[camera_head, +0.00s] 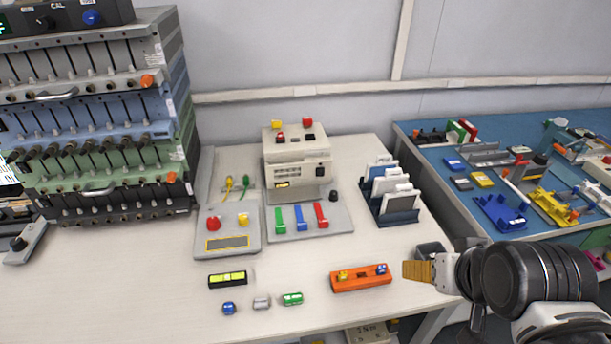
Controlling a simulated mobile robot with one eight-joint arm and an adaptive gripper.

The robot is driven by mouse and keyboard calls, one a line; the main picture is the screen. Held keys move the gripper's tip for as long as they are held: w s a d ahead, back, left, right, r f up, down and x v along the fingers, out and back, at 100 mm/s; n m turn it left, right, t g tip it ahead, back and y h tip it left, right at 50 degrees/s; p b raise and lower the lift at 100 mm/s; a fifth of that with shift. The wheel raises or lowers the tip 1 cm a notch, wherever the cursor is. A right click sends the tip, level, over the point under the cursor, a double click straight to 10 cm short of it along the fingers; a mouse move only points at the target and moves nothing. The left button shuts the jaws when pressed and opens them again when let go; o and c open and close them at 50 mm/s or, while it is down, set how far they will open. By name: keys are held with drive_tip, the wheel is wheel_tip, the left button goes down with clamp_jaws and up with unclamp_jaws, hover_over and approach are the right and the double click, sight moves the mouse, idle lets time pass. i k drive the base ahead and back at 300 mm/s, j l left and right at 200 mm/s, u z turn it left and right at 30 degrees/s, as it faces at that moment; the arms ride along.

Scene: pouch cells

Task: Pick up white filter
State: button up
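A small whitish-grey block (261,303) lies near the front of the white table, between a blue piece (229,308) and a green piece (292,298). It is the nearest match to a white filter, but too small to identify surely. My gripper (416,271) comes in from the right, with an ochre fingertip pad pointing left. It is over the table's right edge, well to the right of the whitish block and apart from it. Its finger gap is not visible. Nothing is seen held.
An orange holder (361,279) lies between my gripper and the whitish block. A yellow-green level (227,279) lies behind the small pieces. A rack of white plates (399,217) and a beige machine (297,163) stand farther back. A cluttered blue table (440,163) is at right.

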sight(386, 185)
drive_tip(key=i+l, duration=0.35)
drive_tip(key=i+l+u, duration=0.1)
drive_tip(key=i+l, duration=0.2)
drive_tip(key=l, duration=0.2)
